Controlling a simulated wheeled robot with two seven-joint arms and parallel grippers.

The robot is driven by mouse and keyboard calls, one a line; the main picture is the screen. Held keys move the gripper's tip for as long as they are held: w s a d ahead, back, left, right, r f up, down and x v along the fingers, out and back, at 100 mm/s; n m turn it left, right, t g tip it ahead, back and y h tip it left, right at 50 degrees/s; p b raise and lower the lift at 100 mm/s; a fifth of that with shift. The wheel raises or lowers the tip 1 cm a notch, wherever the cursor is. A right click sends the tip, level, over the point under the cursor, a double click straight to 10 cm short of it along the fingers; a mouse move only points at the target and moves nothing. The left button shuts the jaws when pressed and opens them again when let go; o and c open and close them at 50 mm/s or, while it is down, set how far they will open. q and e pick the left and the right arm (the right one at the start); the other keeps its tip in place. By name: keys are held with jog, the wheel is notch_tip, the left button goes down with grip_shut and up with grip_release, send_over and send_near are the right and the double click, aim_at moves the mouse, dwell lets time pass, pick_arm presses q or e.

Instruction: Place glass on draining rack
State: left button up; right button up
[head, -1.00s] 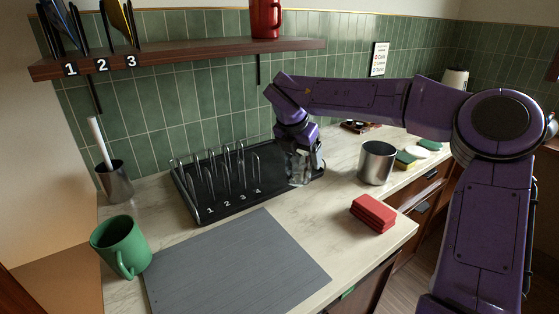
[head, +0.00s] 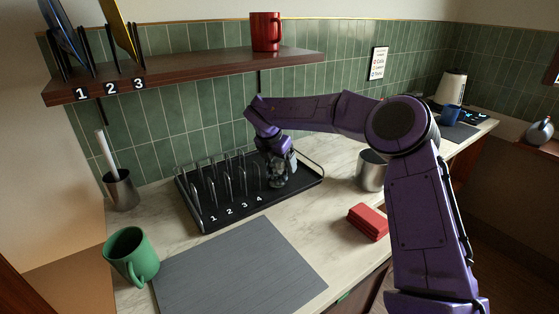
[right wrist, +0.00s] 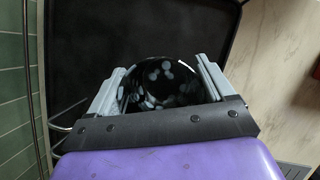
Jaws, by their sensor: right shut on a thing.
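The glass (head: 278,178) is clear and shows small at the tip of my right arm in the head view. My right gripper (head: 280,164) is shut on it, over the right part of the black draining rack (head: 305,182). In the right wrist view the glass (right wrist: 160,85) sits between the two grey fingers of the right gripper (right wrist: 162,90), with the dark tray behind it. I cannot tell whether its base touches the tray. The rack has upright wire dividers on its left part, numbered 1 to 4. My left gripper does not show.
A steel pot (head: 371,171) and red folded cloths (head: 368,222) stand right of the rack. A grey mat (head: 240,268) lies in front, with a green mug (head: 132,256) beside it. A steel holder (head: 121,190) stands at left. A shelf (head: 190,75) hangs above.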

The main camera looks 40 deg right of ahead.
jog(key=shift+f, duration=0.2)
jog(key=o, duration=1.1)
jog(key=shift+r, duration=0.3)
jog(key=s+a+r+b, duration=0.2)
jog(key=a, duration=0.4)
jog(key=s+a+r+b, duration=0.2)
jog(key=a, duration=0.5)
jog(key=shift+a+r, duration=0.2)
jog(key=shift+r, duration=0.05)
